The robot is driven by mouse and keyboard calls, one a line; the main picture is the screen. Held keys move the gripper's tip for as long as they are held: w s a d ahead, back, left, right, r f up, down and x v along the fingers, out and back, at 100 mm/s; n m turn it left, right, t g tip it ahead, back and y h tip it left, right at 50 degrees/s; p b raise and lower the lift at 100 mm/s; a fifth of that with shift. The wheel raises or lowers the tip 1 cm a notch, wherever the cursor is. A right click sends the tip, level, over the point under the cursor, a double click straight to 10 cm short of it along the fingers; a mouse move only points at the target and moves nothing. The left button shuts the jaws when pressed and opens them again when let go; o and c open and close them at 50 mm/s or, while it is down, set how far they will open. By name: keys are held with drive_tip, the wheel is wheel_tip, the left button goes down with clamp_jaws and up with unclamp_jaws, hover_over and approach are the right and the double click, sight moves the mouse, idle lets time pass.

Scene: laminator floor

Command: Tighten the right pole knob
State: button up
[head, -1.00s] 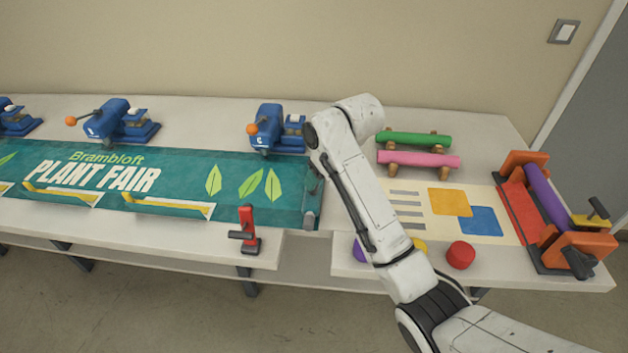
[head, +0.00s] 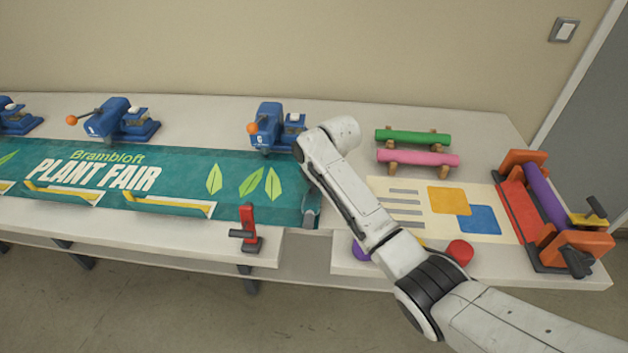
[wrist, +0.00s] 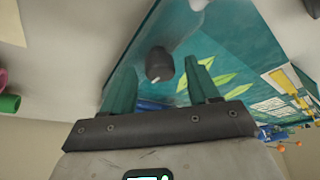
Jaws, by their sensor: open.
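A dark grey knob (wrist: 159,65) with a small pale mark shows in the wrist view, at the grey pole along the banner's right end. The pole's near end (head: 311,218) shows in the head view at the right edge of the green PLANT FAIR banner (head: 180,180). My gripper (wrist: 160,66) has two teal fingers spread apart. The knob appears between their tips in the wrist view, with gaps on both sides; I cannot tell how far beyond the tips it lies. In the head view my arm hides the knob and gripper.
A blue clamp device (head: 268,125) stands behind the banner's right end. A red upright lever (head: 249,228) stands at the table's front edge. Green (head: 412,137) and pink (head: 420,158) rolls, a poster (head: 410,205) and an orange-ended roller device (head: 548,205) lie right.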

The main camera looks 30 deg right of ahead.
drive_tip(key=shift+f, duration=0.15)
drive_tip(key=c, duration=1)
